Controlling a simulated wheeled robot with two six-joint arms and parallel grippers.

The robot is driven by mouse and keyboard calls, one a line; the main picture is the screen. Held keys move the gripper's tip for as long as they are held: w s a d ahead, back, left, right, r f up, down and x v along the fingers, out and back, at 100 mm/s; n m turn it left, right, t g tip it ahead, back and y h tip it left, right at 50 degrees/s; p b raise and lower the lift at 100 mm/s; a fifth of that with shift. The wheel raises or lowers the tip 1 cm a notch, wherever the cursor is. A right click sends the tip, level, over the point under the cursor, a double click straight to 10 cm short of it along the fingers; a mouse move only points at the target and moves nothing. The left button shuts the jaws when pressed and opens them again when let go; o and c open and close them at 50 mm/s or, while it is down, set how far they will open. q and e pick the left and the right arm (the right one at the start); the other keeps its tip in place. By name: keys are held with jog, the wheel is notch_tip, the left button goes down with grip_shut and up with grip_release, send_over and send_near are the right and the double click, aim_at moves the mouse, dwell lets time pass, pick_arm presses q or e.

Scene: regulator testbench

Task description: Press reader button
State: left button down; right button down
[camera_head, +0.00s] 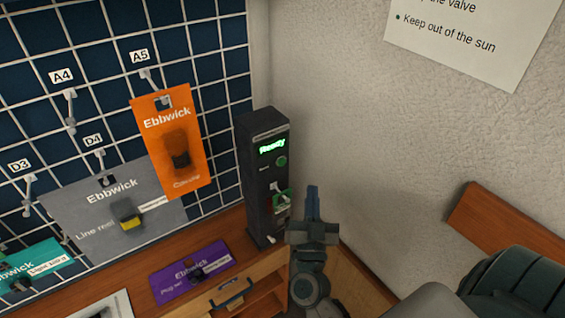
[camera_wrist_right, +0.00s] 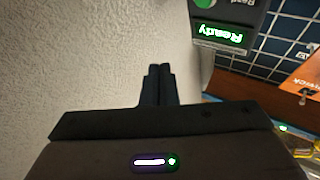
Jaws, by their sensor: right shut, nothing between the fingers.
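The reader (camera_head: 265,172) is a tall dark box standing upright on the wooden bench against the corner of the wall. Its screen (camera_head: 272,146) glows green with "Ready". A round green button (camera_head: 281,161) sits just below the screen. My right gripper (camera_head: 313,190) is shut and empty, to the right of the reader and lower than the button, apart from it. In the right wrist view the shut fingers (camera_wrist_right: 158,72) point at the pale wall, with the screen (camera_wrist_right: 220,32) and the green button (camera_wrist_right: 202,4) upside down at upper right. My left gripper is not in view.
A wire grid with hooks holds an orange card (camera_head: 168,120) and a grey card (camera_head: 85,220). A purple card (camera_head: 190,272) lies on the bench. A drawer handle (camera_head: 231,293) is at the front. A wooden board (camera_head: 505,232) is at right.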

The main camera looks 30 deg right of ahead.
aim_at(282, 162)
jog(key=shift+w+a, duration=0.15)
jog(key=shift+w, duration=2)
jog(key=shift+w+a, duration=0.15)
jog(key=shift+w, duration=2)
jog(key=shift+w+r, duration=0.1)
jog(key=shift+w, duration=0.2)
jog(key=shift+w+p, duration=0.15)
jog(key=shift+p, duration=0.15)
jog(key=shift+w+a, duration=0.1)
jog(key=shift+w, duration=0.3)
jog(key=shift+s+p, duration=0.55)
jog(key=shift+s, duration=0.3)
